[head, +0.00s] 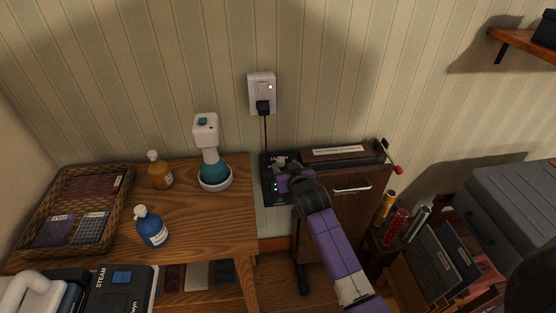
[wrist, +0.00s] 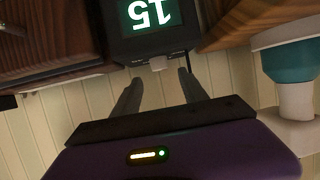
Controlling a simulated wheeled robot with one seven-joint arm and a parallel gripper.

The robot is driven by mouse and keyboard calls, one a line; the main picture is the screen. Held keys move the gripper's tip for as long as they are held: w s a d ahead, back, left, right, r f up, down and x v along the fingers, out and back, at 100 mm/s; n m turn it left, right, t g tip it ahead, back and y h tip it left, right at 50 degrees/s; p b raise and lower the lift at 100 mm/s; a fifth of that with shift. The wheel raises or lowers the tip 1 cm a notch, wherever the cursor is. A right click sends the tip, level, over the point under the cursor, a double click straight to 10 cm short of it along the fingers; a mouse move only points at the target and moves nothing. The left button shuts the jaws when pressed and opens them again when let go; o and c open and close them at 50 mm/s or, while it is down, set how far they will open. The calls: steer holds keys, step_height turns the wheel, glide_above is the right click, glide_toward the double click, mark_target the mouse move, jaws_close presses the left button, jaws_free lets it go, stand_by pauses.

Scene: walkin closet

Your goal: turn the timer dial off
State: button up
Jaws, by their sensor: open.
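The timer is a black unit with a lit green-white display (wrist: 146,17) that reads 15, upside down in the wrist view. A small grey knob (wrist: 159,63), which looks like the dial, sticks out at the unit's lower edge. My gripper (wrist: 160,76) is open, with one finger on each side of the line to the knob. The knob lies just beyond the fingertips; I cannot tell whether they touch it.
A wooden table (head: 215,235) on the left holds a teal and white steamer (head: 213,165), an amber bottle (head: 159,172), a blue bottle (head: 150,228) and a wicker basket (head: 40,205). A wall socket (head: 261,88) with a plug is above. The cabinet (head: 345,205) stands close on the right.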

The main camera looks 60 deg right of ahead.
mark_target(281, 160)
steer(key=shift+x, duration=3)
jaws_close()
